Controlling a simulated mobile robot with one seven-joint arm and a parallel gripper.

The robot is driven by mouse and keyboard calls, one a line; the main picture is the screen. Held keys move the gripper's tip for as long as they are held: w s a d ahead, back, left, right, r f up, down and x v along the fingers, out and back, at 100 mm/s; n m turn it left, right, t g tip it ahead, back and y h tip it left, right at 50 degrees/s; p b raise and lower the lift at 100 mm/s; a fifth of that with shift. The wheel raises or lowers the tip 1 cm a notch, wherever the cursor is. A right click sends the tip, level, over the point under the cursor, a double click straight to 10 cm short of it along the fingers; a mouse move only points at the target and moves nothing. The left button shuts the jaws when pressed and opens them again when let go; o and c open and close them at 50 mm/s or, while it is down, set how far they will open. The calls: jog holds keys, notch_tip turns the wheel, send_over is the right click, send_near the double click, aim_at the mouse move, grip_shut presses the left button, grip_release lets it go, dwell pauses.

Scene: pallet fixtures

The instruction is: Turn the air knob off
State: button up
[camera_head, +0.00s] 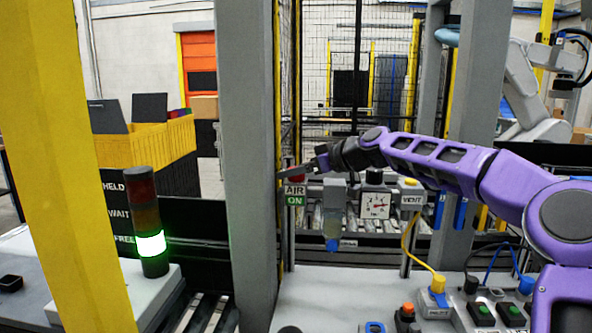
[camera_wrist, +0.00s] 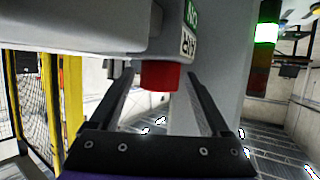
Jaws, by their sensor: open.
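The red air knob (camera_wrist: 160,76) shows in the wrist view, on the grey unit beside the sign. In the head view it is a small red patch (camera_head: 298,178), partly covered by my gripper (camera_head: 292,172). The sign (camera_head: 295,195) below reads AIR, with ON in green; it also shows turned over in the wrist view (camera_wrist: 189,30). My gripper (camera_wrist: 160,80) is open, one finger on each side of the knob in the picture. A gap shows on both sides. I cannot tell how deep the knob sits between the fingers.
A grey post (camera_head: 250,150) stands just left of the knob. A pressure gauge (camera_head: 375,204) and a VENT box (camera_head: 411,193) are to its right. A stack light (camera_head: 148,225) glows green at left. A yellow post (camera_head: 60,120) crosses the foreground.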

jog(key=shift+c, duration=0.2)
grip_shut()
